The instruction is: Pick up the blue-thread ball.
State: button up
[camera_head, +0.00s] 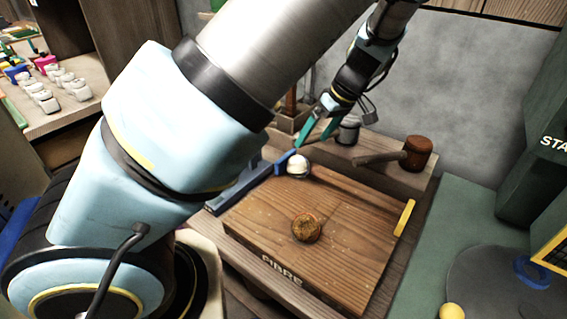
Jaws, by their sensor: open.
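No ball with clearly visible blue thread can be made out. A small white ball-like thing (298,164) sits at the back left edge of the wooden board (345,205), beside a blue bar (245,183); its fine detail is too small to tell. A round brown, rough-looking ball or disc (306,228) rests on the middle of the board. My gripper (315,139) has teal fingers, spread apart and empty, pointing down and left. It is at the back of the board, just above and behind the white thing in the picture; the exact gap cannot be told.
A wooden mallet (418,154) and a grey metal cup (348,130) stand on the ledge behind the board. A yellow piece (405,217) is at the board's right edge. A yellow ball (452,312) is at the lower right. The board's right half is mostly clear.

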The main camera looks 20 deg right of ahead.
aim_at(301, 159)
jog(key=x, duration=0.5)
jog(key=shift+w+d+p, duration=0.1)
jog(key=shift+d+p, duration=0.2)
jog(key=shift+d, duration=0.1)
jog(key=shift+s+p+x, duration=0.1)
jog(key=shift+p+x, duration=0.3)
jog(key=shift+x, duration=1.05)
jog(key=shift+s+p+x, duration=0.15)
jog(key=shift+p+x, duration=0.25)
jog(key=shift+x, duration=1.05)
jog(key=shift+d, duration=0.1)
jog(key=c, duration=1.5)
jog(key=shift+o, duration=0.2)
jog(key=shift+r, duration=0.1)
jog(key=shift+r+p, duration=0.55)
jog(key=shift+r, duration=0.05)
